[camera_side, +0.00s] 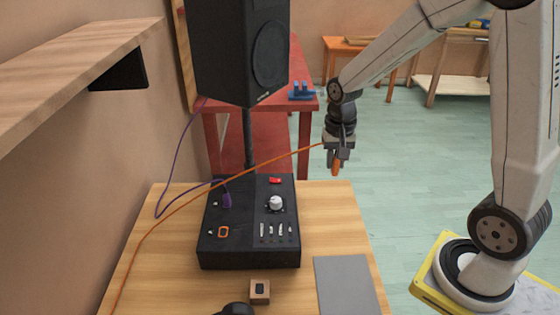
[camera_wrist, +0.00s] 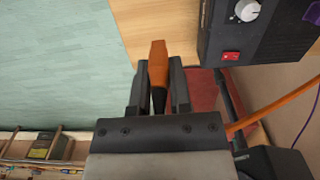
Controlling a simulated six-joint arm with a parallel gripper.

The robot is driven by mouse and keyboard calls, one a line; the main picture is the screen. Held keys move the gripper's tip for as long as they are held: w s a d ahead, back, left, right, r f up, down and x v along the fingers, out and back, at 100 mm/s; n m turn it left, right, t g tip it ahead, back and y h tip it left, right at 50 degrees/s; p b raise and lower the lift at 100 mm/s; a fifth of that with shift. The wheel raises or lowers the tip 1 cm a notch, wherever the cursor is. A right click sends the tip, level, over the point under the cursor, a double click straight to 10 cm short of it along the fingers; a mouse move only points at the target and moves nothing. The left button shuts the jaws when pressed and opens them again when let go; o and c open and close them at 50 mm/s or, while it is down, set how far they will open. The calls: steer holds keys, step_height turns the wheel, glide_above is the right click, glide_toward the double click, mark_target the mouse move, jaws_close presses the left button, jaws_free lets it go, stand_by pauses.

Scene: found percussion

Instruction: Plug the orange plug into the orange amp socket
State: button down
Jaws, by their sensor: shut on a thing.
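My gripper (camera_side: 337,156) is shut on the orange plug (camera_side: 336,167), which points down in the air beyond the far right corner of the amp. In the wrist view the orange plug (camera_wrist: 158,62) sits between the two dark fingers of my gripper (camera_wrist: 159,80). An orange cable (camera_side: 232,169) runs from the plug leftward over the amp to the table's left side. The black amp (camera_side: 222,253) stands on the wooden table. Its orange-ringed socket (camera_side: 223,232) is on the top face, near left, and looks empty. The plug is apart from it.
A purple plug (camera_side: 227,200) with a purple cable stands in the amp behind the orange socket. A white knob (camera_side: 275,203) and red switch (camera_side: 275,180) are on the amp. A speaker (camera_side: 228,60) stands behind. A grey mat (camera_side: 346,284) lies at right, a small wooden box (camera_side: 260,291) in front.

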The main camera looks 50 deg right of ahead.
steer(key=w+a, duration=0.7)
steer(key=a, duration=0.5)
steer(key=w+a, duration=0.8)
steer(key=a, duration=0.5)
steer(key=shift+s+d+f, duration=0.1)
steer(key=shift+d+f, duration=0.05)
steer(key=shift+f, duration=0.7)
steer(key=shift+s+d+f, duration=0.1)
steer(key=shift+d+f, duration=0.1)
steer(key=shift+f, duration=0.7)
steer(key=shift+s+d+f, duration=0.1)
steer(key=shift+d+f, duration=0.05)
steer(key=shift+f, duration=0.7)
steer(key=shift+f, duration=0.2)
steer(key=shift+f, duration=2.65)
steer(key=shift+f, duration=1.45)
steer(key=shift+c, duration=2.4)
jaws_free()
